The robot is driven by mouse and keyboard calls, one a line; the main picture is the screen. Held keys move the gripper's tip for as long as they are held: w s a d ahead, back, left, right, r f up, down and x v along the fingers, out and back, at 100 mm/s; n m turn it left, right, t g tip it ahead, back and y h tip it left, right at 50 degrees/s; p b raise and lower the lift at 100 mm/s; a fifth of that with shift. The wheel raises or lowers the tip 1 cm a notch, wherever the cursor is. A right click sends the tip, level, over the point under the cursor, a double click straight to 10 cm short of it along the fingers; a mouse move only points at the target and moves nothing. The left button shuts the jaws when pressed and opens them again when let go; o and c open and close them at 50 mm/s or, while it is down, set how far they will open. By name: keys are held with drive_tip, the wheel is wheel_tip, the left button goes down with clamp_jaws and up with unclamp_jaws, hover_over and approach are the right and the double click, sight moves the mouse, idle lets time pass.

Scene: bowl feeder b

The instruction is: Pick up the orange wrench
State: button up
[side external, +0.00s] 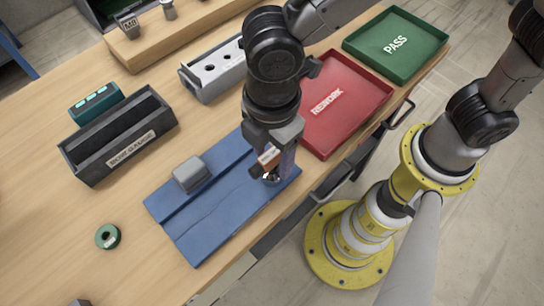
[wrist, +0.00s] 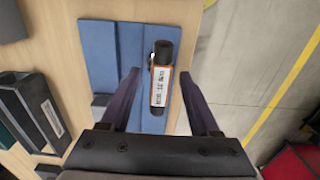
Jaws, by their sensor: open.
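An orange-and-black cylindrical item with a white label (wrist: 161,85) lies over the blue mat in the wrist view, between the two fingers. I cannot make out a wrench shape in it. In the side view an orange part of it (side external: 268,158) shows at my gripper (side external: 274,170), with a silvery end below, partly hidden by the fingers. My gripper, also seen in the wrist view (wrist: 160,77), is open, one finger on each side of the item. Gaps show on both sides in the wrist view. The height between item and mat is unclear.
The blue mat (side external: 215,210) bears a grey block (side external: 192,174). Around it are a dark bore gauge box (side external: 120,142), a grey holed block (side external: 212,72), a red REWORK tray (side external: 355,105), a green PASS tray (side external: 420,45) and a green ring (side external: 108,236). The table's front-left is mostly clear.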

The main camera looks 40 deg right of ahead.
clamp_jaws()
idle(1.3)
